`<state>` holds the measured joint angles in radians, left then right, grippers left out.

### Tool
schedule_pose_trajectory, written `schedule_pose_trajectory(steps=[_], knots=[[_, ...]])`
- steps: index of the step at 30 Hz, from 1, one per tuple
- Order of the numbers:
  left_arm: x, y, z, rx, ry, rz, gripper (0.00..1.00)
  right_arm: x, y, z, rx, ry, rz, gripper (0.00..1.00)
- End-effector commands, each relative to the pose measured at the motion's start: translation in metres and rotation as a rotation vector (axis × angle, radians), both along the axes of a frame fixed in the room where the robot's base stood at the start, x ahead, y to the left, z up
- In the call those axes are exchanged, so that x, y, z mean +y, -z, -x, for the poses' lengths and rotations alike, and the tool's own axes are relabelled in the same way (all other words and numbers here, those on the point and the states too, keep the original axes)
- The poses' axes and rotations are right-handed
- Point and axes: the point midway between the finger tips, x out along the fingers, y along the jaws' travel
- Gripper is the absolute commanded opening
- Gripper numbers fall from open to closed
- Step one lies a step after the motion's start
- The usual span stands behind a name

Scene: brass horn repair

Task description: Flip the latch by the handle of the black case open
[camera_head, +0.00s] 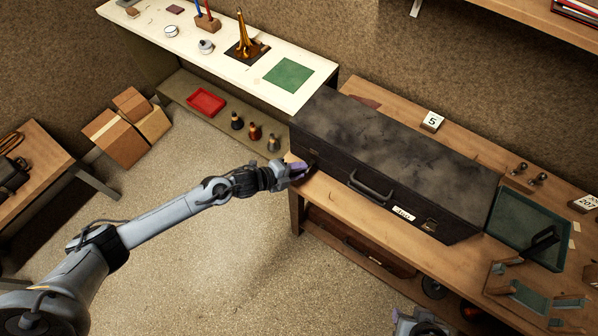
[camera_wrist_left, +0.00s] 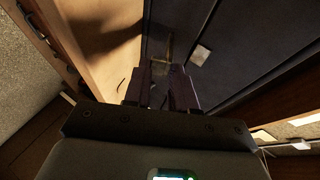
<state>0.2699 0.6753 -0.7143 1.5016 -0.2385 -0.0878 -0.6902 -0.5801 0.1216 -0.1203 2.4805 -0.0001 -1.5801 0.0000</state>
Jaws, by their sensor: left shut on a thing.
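The black case (camera_head: 400,145) lies closed on the wooden workbench, its long front side facing the floor area. Its handle (camera_head: 371,188) is at the middle of that side. A latch (camera_head: 430,224) shows right of the handle, past a white label. My left gripper (camera_head: 301,171) is at the left end of the case front, away from the handle. In the left wrist view its fingers (camera_wrist_left: 160,87) are shut on a small metal latch part beside the dark case front (camera_wrist_left: 245,50). The fingers hide most of this latch.
A pale table (camera_head: 165,18) stands behind at left. Cardboard boxes (camera_head: 130,128) stand against the wall. The floor before the bench is clear.

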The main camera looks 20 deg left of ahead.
Motion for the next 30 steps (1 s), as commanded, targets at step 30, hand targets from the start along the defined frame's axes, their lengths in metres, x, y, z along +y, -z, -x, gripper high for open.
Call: schedule_pose_trajectory(steps=[30], knots=[[0.003, 0.033, 0.006, -0.331, -0.002, 0.061, 0.0, 0.001, 0.085, 0.0, 0.001, 0.004, -0.006, 0.43]])
